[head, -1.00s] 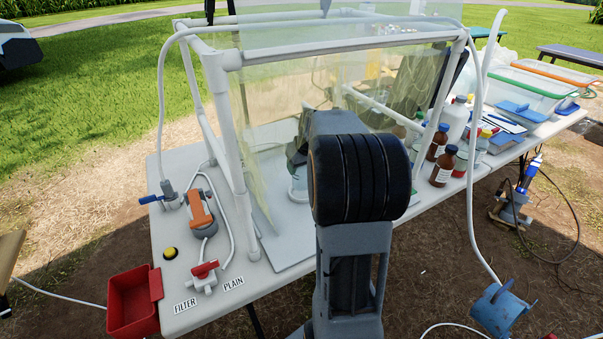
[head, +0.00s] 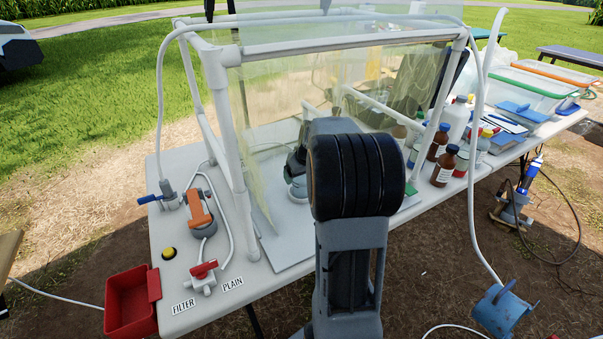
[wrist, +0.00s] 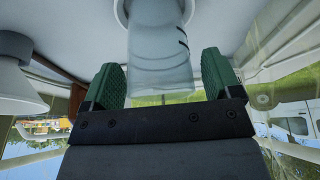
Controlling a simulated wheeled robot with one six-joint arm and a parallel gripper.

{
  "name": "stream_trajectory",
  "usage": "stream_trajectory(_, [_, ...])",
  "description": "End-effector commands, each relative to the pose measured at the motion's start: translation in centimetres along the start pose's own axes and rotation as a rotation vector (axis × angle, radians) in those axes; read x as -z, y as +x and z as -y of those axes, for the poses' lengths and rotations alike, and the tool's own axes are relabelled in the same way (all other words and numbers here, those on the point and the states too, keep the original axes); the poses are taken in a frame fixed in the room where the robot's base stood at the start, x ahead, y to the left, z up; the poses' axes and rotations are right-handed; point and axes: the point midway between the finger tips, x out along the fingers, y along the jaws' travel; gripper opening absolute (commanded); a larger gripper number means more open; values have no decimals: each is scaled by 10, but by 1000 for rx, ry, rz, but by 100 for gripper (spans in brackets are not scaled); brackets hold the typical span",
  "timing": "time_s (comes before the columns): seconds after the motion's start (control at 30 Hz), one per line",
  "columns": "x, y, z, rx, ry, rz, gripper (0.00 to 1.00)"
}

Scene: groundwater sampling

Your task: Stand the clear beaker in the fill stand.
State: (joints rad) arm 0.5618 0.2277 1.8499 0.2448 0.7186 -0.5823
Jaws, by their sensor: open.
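The clear beaker (wrist: 160,62) is in the middle of the wrist view, with dark marks on its side. Its far end sits within a white round holder (wrist: 121,12), which looks like the fill stand. My gripper (wrist: 162,72) is open, with one green-padded finger on each side of the beaker and a visible gap on both sides. In the head view my gripper (head: 297,163) is inside the clear-sheeted frame, partly hidden by my arm. The beaker is hard to make out there.
White pipes and clear sheeting (head: 262,130) enclose the work space. A white cone-shaped piece (wrist: 15,75) is close on the left in the wrist view. Brown bottles (head: 444,166) stand to the right. A red bin (head: 131,303) is at the front left.

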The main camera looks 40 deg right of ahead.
Motion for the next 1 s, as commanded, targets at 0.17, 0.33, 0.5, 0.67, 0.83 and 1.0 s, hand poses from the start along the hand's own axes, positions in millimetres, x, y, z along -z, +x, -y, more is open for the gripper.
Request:
stream_trajectory(0.17, [0, -1, 0, 0, 0, 0, 84])
stream_trajectory(0.33, [2, -13, 0, -1, 0, -2, 84])
stream_trajectory(0.5, [3, -45, 0, -2, 0, -4, 84])
stream_trajectory(0.67, [2, -76, 0, -2, 0, -3, 84])
stream_trajectory(0.83, [2, -102, -1, -2, 0, -3, 84])
stream_trajectory(1.0, [2, -118, 0, -1, 0, 0, 84])
